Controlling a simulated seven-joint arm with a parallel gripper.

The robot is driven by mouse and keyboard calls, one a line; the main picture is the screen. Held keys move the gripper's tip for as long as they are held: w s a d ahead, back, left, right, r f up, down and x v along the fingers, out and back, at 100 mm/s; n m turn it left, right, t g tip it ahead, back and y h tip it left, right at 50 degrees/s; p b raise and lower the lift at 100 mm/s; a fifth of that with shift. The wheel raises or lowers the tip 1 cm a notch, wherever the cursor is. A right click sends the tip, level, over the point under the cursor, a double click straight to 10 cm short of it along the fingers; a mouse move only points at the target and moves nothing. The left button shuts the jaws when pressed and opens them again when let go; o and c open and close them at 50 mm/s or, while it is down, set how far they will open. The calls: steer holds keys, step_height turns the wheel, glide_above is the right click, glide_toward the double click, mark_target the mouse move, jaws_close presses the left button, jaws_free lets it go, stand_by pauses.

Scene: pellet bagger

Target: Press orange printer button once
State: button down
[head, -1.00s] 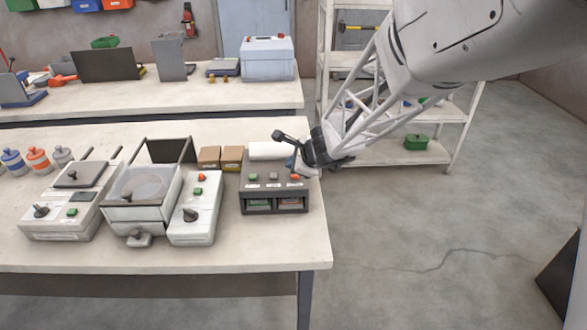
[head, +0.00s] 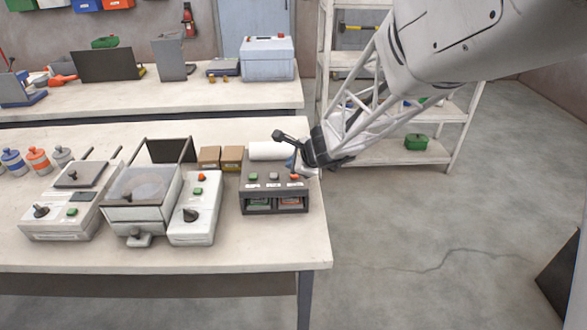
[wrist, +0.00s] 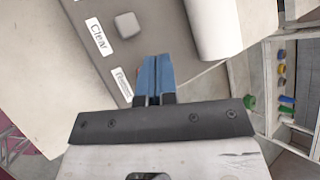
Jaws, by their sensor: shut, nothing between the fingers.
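The printer (head: 246,199) is a dark grey box near the right end of the front table, with a green, a pale grey and an orange button on top. The orange button (head: 294,177) is at the right of that row. My gripper (head: 291,165) is shut and empty, with its blue fingertips just behind the orange button; contact cannot be told. In the wrist view, the shut blue fingers (wrist: 154,62) point down at the printer top (wrist: 163,32). The pale grey button (wrist: 127,25), labelled "Clear", shows beside them. The orange button is hidden there, and its label is partly covered.
A white paper roll (head: 267,151) lies behind the printer, close to my fingers. Two brown boxes (head: 220,158) and a white machine (head: 194,222) stand to its left. The table's right edge is close; open floor lies beyond.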

steer(key=shift+f, duration=0.9)
stand_by(1.6)
steer(key=shift+r, duration=3.35)
steer(key=shift+s, duration=0.1)
